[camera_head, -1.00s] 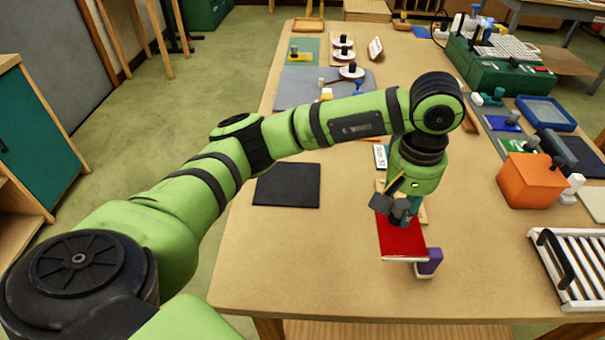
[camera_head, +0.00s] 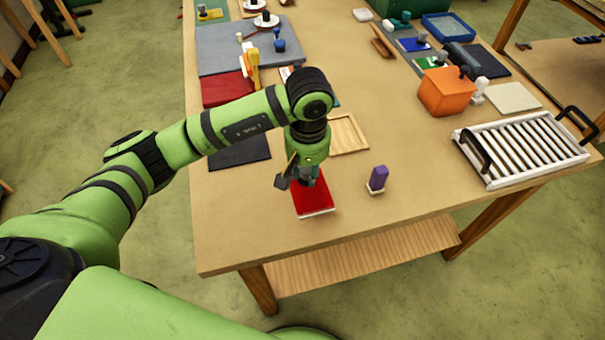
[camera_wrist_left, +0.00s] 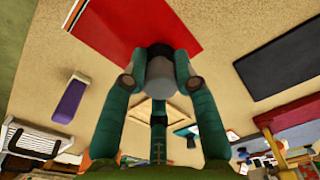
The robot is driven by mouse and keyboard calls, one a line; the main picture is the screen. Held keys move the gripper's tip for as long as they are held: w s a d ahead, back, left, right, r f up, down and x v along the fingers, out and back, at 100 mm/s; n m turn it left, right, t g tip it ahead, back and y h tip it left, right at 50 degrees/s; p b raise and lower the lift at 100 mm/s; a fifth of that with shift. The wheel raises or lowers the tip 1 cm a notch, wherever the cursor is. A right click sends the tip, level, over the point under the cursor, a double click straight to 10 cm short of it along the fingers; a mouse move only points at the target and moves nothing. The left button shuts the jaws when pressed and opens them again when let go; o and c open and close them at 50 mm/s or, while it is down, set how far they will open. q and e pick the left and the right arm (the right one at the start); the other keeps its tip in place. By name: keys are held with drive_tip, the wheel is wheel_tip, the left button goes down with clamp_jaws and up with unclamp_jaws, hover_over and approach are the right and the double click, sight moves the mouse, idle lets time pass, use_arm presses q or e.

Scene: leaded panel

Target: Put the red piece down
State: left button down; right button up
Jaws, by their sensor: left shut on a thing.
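The red piece (camera_head: 314,201) is a flat red sheet with a pale edge, low over or on the table near its front edge; I cannot tell whether it touches the wood. My left gripper (camera_head: 306,182) points down over its far end, shut on a grey, round-ended grip. In the left wrist view the red piece (camera_wrist_left: 135,25) fills the top, and the green fingers of the gripper (camera_wrist_left: 158,75) close around that grip, which overlaps the sheet's edge. My right gripper is not in view.
A purple block on a pale base (camera_head: 378,180) stands just right of the red piece. A wooden frame (camera_head: 364,148) and a black mat (camera_head: 240,154) lie behind. Another red sheet (camera_head: 226,90) lies further back. A slatted white rack (camera_head: 520,150) is at right. The front left tabletop is clear.

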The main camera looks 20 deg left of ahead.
sight(303, 183)
use_arm(q)
drive_tip(key=shift+a+f, duration=0.15)
drive_tip(key=shift+a, duration=0.1)
wheel_tip(303, 183, down, 3)
drive_tip(key=shift+f+p, duration=0.1)
drive_tip(key=shift+p, duration=0.85)
drive_tip(key=shift+f, duration=0.5)
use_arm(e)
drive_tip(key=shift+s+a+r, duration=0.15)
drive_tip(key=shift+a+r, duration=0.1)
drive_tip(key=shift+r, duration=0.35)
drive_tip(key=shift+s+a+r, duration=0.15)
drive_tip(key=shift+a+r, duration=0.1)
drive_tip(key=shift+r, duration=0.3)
use_arm(q)
drive_tip(key=shift+f, duration=0.1)
drive_tip(key=c, duration=1)
unclamp_jaws()
drive_tip(key=shift+o, duration=0.2)
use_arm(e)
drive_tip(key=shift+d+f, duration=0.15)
